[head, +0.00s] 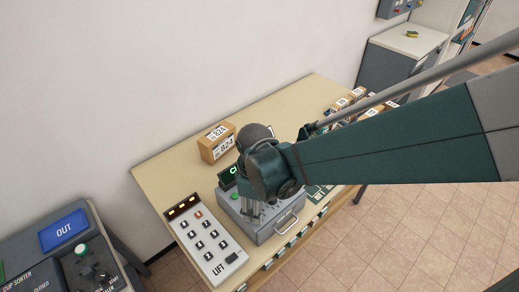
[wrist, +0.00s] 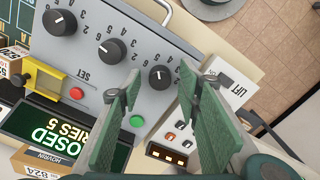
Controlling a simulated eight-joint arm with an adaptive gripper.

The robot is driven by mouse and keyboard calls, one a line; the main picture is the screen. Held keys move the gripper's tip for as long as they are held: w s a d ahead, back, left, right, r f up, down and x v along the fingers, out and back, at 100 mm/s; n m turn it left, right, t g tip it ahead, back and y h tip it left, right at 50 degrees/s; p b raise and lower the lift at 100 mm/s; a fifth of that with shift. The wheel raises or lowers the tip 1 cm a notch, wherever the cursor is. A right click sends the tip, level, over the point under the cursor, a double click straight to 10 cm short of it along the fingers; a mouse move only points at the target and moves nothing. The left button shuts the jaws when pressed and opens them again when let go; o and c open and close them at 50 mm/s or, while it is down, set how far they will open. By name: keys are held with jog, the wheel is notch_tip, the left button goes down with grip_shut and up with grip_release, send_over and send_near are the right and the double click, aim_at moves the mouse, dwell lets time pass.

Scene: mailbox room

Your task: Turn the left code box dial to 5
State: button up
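The grey code box (head: 283,226) stands on the table, with three black dials on its face in the wrist view. That view is turned about, so the dial nearest the lift panel, the left dial (wrist: 161,77), appears rightmost there.
The middle dial (wrist: 109,51) and far dial (wrist: 60,22) lie alongside. A green button (wrist: 137,121), red button (wrist: 76,93) and display (wrist: 45,132) are close. The lift panel (head: 207,240) adjoins the box. A parcel (head: 215,143) stands behind; bare tabletop (head: 290,105) lies beyond.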

notch_tip(320, 180, up, 12)
dwell(1.1)
jog(key=shift+d, duration=0.1)
dwell(0.5)
jog(key=s+d+r+m+t, duration=0.1)
jog(key=d+r+m+t, duration=0.1)
jog(key=d+m, duration=0.5)
jog(key=s+d+r+m+t+b, duration=0.1)
jog(key=d+r+m+t, duration=0.2)
jog(key=d, duration=1.5)
jog(key=m+t, duration=0.2)
jog(key=m, duration=0.3)
jog(key=shift+s+d, duration=0.2)
jog(key=shift+d, duration=0.05)
